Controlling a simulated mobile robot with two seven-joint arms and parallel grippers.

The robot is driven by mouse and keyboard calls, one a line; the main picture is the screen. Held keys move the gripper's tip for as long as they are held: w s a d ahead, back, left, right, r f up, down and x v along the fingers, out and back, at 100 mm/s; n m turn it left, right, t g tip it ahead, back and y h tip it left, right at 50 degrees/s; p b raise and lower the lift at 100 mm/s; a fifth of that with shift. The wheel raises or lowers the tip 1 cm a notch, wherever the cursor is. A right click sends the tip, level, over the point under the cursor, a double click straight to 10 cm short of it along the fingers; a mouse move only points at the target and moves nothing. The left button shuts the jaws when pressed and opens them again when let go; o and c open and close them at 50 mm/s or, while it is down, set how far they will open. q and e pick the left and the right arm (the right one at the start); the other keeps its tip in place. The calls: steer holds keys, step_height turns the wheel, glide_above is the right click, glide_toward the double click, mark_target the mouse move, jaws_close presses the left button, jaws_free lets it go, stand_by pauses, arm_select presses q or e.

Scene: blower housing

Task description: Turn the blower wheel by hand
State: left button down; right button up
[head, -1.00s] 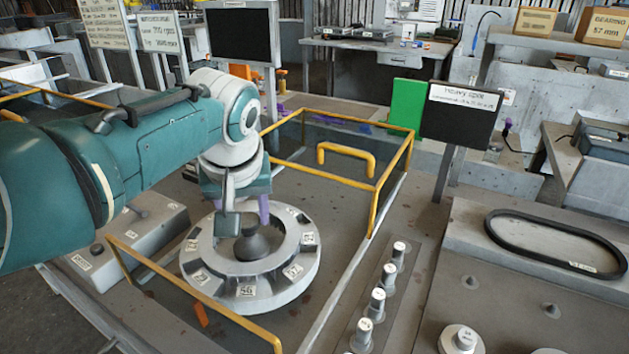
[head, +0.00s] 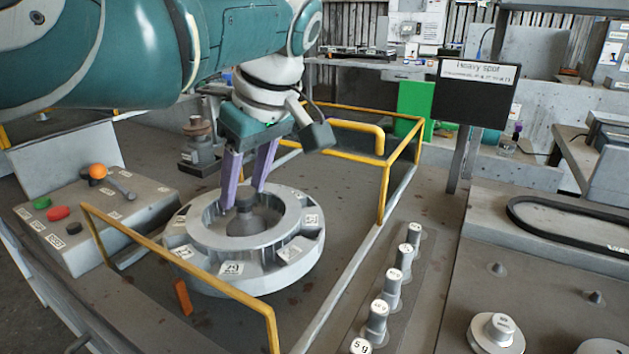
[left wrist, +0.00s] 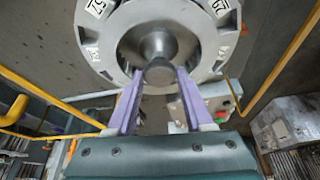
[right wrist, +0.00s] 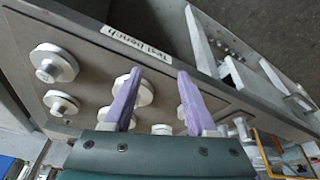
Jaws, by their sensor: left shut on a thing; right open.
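The blower wheel (head: 281,255) is a grey ring with numbered labels around its rim and a dark hub knob (head: 245,218) in the middle. It lies flat inside the yellow-railed guard. My left gripper (head: 243,197) reaches down from above, its purple fingers on either side of the hub knob and shut on it. The left wrist view shows the knob between the fingertips (left wrist: 159,71), with the wheel's ring (left wrist: 92,42) around and beyond. My right gripper (right wrist: 158,74) is open and empty above the test bench; it is out of the head view.
Yellow guard rails (head: 180,262) surround the wheel. A control box (head: 95,215) with coloured buttons and an orange-knobbed lever stands left. A row of weights (head: 393,288) stands right. A "Heavy spot" sign (head: 475,92) is behind them. A black belt (head: 560,222) lies on the right bench.

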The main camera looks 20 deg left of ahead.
stand_by(0.5)
arm_select(q)
steer(key=shift+c, duration=1.6)
jaws_free()
steer(key=shift+d+r, duration=0.15)
steer(key=shift+r, duration=0.25)
steer(key=p+v, duration=0.1)
steer(key=v, duration=0.8)
